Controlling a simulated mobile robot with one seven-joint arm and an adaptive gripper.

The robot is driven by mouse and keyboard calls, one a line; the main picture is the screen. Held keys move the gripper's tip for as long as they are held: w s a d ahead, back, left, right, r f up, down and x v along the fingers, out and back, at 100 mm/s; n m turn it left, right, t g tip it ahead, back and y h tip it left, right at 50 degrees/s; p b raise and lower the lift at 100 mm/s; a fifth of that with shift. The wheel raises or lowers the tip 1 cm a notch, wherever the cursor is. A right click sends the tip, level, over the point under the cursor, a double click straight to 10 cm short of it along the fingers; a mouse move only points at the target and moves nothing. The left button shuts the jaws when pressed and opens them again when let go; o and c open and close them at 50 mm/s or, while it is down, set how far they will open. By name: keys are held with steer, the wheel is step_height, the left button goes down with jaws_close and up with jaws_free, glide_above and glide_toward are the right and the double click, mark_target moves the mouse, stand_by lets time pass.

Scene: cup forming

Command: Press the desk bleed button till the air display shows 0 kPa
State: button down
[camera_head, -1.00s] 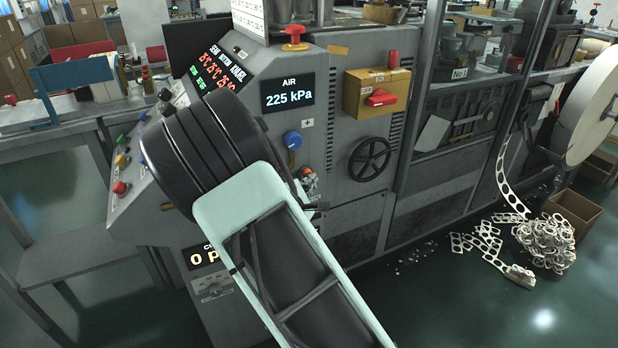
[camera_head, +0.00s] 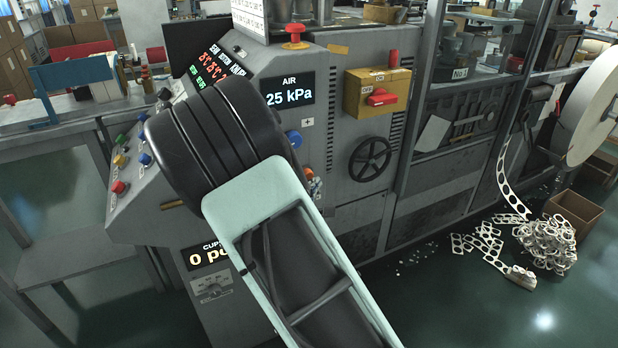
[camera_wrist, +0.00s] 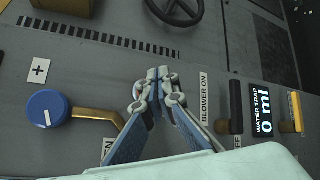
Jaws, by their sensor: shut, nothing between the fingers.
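The air display (camera_head: 287,92) on the machine front shows "25 kPa" in the head view; my arm is close to its left edge, so I cannot tell whether a leading digit is covered. The sloped desk at the left carries a red button (camera_head: 119,187), a yellow button (camera_head: 121,160), a blue button (camera_head: 145,159) and a green button (camera_head: 122,139). Their labels are too small to read, so I cannot tell which is the bleed button. My gripper (camera_wrist: 158,76) is shut and empty in the wrist view, before the grey panel; my arm hides it in the head view.
A blue knob (camera_wrist: 47,110) with a brass lever and a "BLOWER ON" label (camera_wrist: 204,97) flank my gripper. A water trap display (camera_wrist: 263,110) and black handle (camera_wrist: 236,107) are at right. A handwheel (camera_head: 370,159) and yellow box (camera_head: 377,94) project from the machine.

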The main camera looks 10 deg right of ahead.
steer(key=s, duration=0.2)
steer(key=s+d+b, duration=0.1)
steer(key=s, duration=0.1)
steer(key=shift+s+d, duration=0.15)
steer(key=shift+d, duration=0.05)
stand_by(0.5)
